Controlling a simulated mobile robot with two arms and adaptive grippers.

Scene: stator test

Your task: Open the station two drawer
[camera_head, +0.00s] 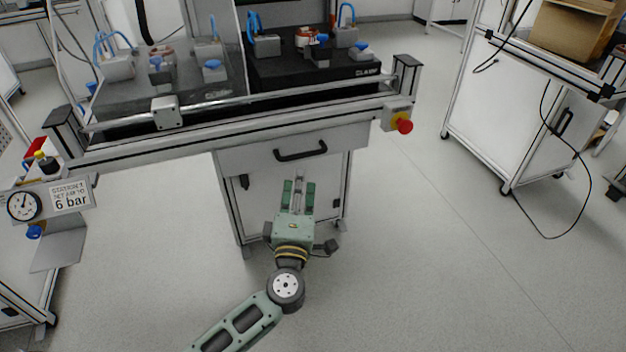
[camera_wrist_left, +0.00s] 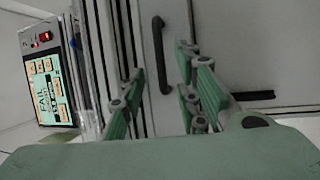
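The station drawer (camera_head: 235,161) is a light grey front under the bench's aluminium rail and looks closed. Its black bar handle (camera_head: 301,151) is on the front. My left gripper (camera_head: 299,184) is just below the handle in the head view, open, with its green fingers pointing toward the station. In the left wrist view the handle (camera_wrist_left: 160,45) appears upright, ahead of the gap between the open fingers (camera_wrist_left: 160,80). Nothing is between the fingers, and I see no contact with the handle. My right gripper is in neither view.
A cabinet door with a black handle (camera_head: 244,182) is below the drawer. A red emergency button (camera_head: 404,126) is at the rail's right end, and a pressure gauge (camera_head: 24,205) is at left. A screen reading FAIL (camera_wrist_left: 48,85) shows in the wrist view. Floor in front is clear.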

